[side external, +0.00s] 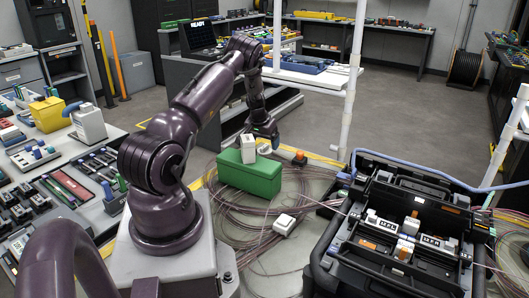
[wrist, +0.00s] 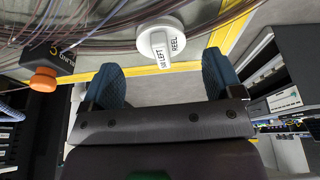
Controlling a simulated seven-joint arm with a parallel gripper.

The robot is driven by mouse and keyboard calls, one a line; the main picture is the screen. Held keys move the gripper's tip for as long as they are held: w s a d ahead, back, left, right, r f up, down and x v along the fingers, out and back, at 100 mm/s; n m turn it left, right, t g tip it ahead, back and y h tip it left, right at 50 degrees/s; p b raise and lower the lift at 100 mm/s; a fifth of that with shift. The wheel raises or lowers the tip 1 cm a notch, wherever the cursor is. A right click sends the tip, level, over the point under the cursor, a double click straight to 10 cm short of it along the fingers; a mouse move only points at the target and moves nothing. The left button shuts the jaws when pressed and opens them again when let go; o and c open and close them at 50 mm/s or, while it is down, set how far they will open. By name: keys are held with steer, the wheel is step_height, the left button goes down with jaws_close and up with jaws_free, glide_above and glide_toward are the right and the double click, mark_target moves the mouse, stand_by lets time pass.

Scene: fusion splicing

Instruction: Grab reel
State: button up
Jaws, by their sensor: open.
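A white round reel (wrist: 163,38) shows in the wrist view, with a label block reading "LEFT" and "REEL". It lies just beyond my gripper (wrist: 162,66), roughly centred between the two blue fingertips, with a gap to each. My gripper is open and empty. In the side view my gripper (side external: 265,134) hangs above and beside a green box (side external: 249,175). A white labelled piece (side external: 247,149) stands by the box's top, close to the gripper. Another white piece (side external: 284,224) lies lower among cables. I cannot tell which white piece is the reel.
An orange-topped black piece (wrist: 44,80) sits left of the reel in the wrist view. Coiled cables (side external: 225,215) spread on the floor. A black splicer case (side external: 400,235) stands at right. A parts bench (side external: 60,165) is at left, and a white post (side external: 352,80) rises behind.

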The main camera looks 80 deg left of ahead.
mark_target(264, 146)
steer(key=shift+x, duration=1.6)
steer(key=shift+a, duration=0.15)
steer(key=shift+r, duration=0.1)
steer(key=shift+c, duration=0.3)
steer(key=c, duration=0.9)
steer(key=shift+c, duration=0.3)
steer(key=shift+r, duration=0.1)
